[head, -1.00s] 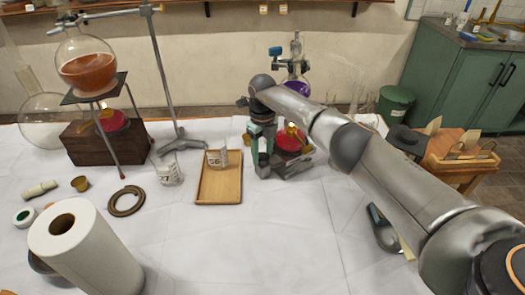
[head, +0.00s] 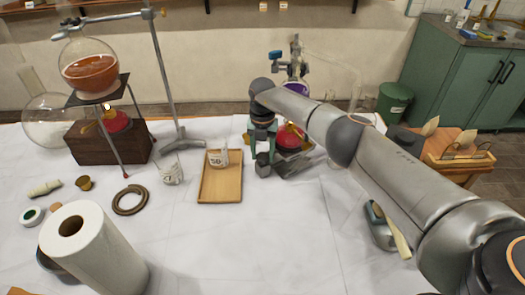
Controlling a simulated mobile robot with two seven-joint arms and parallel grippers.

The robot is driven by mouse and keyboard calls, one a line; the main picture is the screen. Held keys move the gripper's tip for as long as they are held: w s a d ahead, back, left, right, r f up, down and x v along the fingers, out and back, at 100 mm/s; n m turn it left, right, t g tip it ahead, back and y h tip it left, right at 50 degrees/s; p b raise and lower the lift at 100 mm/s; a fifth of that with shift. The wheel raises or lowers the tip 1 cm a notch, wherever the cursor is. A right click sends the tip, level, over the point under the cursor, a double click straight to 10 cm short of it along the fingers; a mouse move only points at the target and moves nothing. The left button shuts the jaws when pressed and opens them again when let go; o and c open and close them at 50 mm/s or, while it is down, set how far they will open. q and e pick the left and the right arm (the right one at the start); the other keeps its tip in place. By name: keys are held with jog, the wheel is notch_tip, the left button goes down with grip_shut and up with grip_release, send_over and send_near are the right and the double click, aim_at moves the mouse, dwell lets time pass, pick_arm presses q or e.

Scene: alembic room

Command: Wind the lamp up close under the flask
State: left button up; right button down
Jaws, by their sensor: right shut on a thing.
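A round flask of purple liquid (head: 294,91) hangs on a stand at the back, partly covered by my right arm. A red lamp (head: 288,139) sits below it on a small dark jack (head: 295,166). A gap shows between lamp and flask, but my arm crosses it, so I cannot tell its size. My right gripper (head: 263,163) points down at the left front of the jack. It is shut on what seems to be the jack's knob, which the fingers hide. My left gripper is not in view.
A wooden tray (head: 220,184) with a beaker stands left of the jack. A second red lamp (head: 117,121) stands under an orange flask (head: 90,72) on a tripod at left. A paper roll (head: 100,260) stands front left. The front middle of the table is clear.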

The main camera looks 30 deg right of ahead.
aim_at(262, 156)
jog(key=shift+m, duration=0.5)
jog(key=shift+c, duration=1.5)
grip_release()
notch_tip(262, 156, up, 8)
jog(key=shift+f+p, duration=0.15)
jog(key=shift+p, duration=0.25)
